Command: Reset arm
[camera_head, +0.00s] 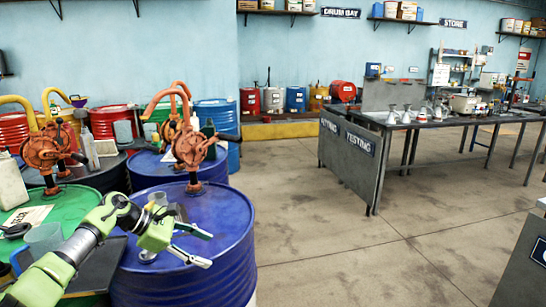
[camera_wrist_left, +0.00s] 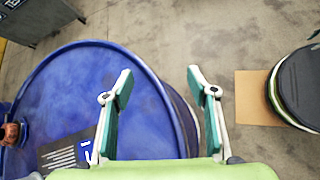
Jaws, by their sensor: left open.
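My left gripper (camera_head: 200,244) reaches in from the left in the head view, over the right part of a blue drum's top (camera_head: 225,207). Its two fingers are spread apart with nothing between them. In the left wrist view the open fingers (camera_wrist_left: 160,85) straddle the rim of the blue drum (camera_wrist_left: 95,75), with floor beyond. The gripper appears to be above the drum top, though the exact gap cannot be told. My right gripper is not in view.
A rusty hand pump (camera_head: 190,148) stands on the blue drum. A green drum (camera_head: 70,205) with a clear cup (camera_head: 43,238) is at the left. A dark-topped container (camera_wrist_left: 300,88) is right of the fingers. Open floor (camera_head: 320,250) lies right of the drums, before the testing bench (camera_head: 350,155).

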